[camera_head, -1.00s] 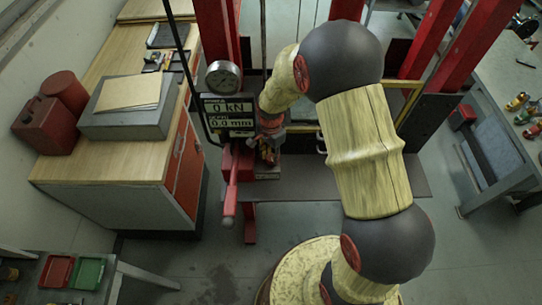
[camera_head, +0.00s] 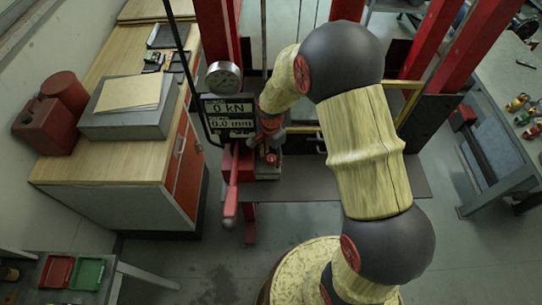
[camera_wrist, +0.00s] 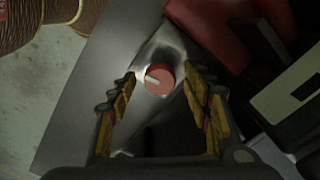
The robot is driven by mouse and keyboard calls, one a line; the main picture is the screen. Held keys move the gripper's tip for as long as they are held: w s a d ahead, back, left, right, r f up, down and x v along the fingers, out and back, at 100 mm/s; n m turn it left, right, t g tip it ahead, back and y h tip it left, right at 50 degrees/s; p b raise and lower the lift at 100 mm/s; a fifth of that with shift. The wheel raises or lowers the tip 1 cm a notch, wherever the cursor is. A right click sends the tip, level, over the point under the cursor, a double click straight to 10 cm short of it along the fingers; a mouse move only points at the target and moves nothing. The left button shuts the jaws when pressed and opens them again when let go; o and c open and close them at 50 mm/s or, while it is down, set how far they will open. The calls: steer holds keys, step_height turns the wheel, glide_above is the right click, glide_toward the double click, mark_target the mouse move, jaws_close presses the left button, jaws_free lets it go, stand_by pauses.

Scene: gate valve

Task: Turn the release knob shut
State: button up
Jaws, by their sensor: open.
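The release knob (camera_wrist: 159,79) is a small round red knob with a pale bar mark across its face. In the wrist view it sits on a grey metal fitting, just beyond and between my fingertips. My gripper (camera_wrist: 162,85) is open, with yellow-and-black fingers on either side of the knob and a visible gap to each. I cannot tell how far the fingertips stand from it in depth. In the head view a small red knob (camera_head: 271,159) shows beside my gripper (camera_head: 268,135), low on the red press; the gripper is partly hidden there.
A readout box (camera_head: 229,116) shows 0 kN and 0.0 mm, with a round gauge (camera_head: 223,77) above it. A red pump lever (camera_head: 231,190) sticks out toward the front left. Red press posts (camera_head: 428,38) stand behind my arm. A wooden-topped cabinet (camera_head: 110,170) is at the left.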

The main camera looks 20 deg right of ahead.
mark_target(271, 158)
step_height(271, 158, up, 12)
stand_by(0.5)
